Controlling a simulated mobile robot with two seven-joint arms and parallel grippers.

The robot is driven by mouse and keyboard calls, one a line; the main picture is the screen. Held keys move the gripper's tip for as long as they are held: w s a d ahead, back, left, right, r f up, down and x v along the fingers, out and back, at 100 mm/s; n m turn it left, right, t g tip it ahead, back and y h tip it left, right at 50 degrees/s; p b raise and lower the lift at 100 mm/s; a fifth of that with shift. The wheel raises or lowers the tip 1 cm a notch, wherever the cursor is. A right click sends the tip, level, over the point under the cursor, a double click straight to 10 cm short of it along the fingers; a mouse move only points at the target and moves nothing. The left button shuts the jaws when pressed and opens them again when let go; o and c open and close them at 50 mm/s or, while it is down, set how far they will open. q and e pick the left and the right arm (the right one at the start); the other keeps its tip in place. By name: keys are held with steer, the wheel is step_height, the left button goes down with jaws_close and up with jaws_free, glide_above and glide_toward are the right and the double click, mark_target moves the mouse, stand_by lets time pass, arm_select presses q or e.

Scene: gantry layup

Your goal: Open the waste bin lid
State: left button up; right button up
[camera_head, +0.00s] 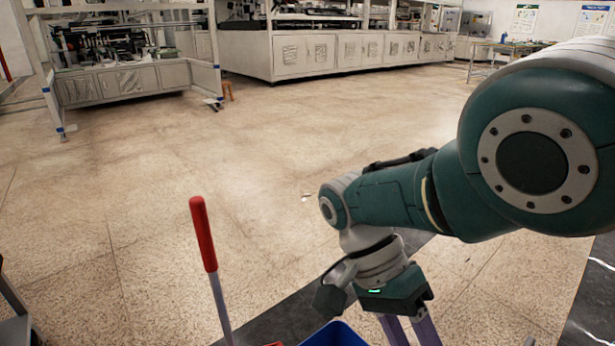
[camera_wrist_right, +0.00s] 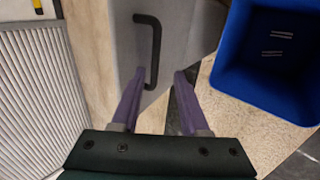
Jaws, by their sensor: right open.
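In the right wrist view a grey flat panel (camera_wrist_right: 190,35), which looks like the waste bin lid, carries a black bar handle (camera_wrist_right: 155,50). My right gripper (camera_wrist_right: 160,72) is open, with its two purple fingers on either side of the handle's lower end in the picture. Whether the fingers reach down to the handle's height I cannot tell. Nothing is held between them. In the head view my right gripper (camera_head: 408,336) points down at the bottom edge, its fingertips cut off, and the lid is out of sight. My left gripper is not in view.
An open blue bin (camera_wrist_right: 233,75) stands right of the lid; its rim shows in the head view (camera_head: 335,334). A white slatted panel (camera_wrist_right: 35,95) lies left of the lid. A red-handled pole (camera_head: 203,235) stands left of my arm. The floor (camera_head: 270,150) beyond is clear.

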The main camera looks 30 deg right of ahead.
steer(key=b+v, duration=0.1)
steer(key=v, duration=0.5)
steer(key=shift+w+r, duration=0.1)
steer(key=s+a+r+n+t+p, duration=0.2)
steer(key=s+r+n+t+p, duration=0.3)
steer(key=r+p, duration=0.55)
steer(key=s+a+r+n+t+y+p, duration=0.1)
steer(key=a+r+n+t+p, duration=0.2)
steer(key=r+n+p, duration=0.65)
steer(key=s+a+r+n+t+p, duration=0.2)
steer(key=s+r+n+t+p, duration=0.25)
steer(key=r+p, duration=0.75)
step_height(320, 180, up, 38)
steer(key=w+p, duration=0.1)
steer(key=p, duration=3.4)
steer(key=shift+f+g, duration=0.2)
steer(key=shift+g, duration=0.15)
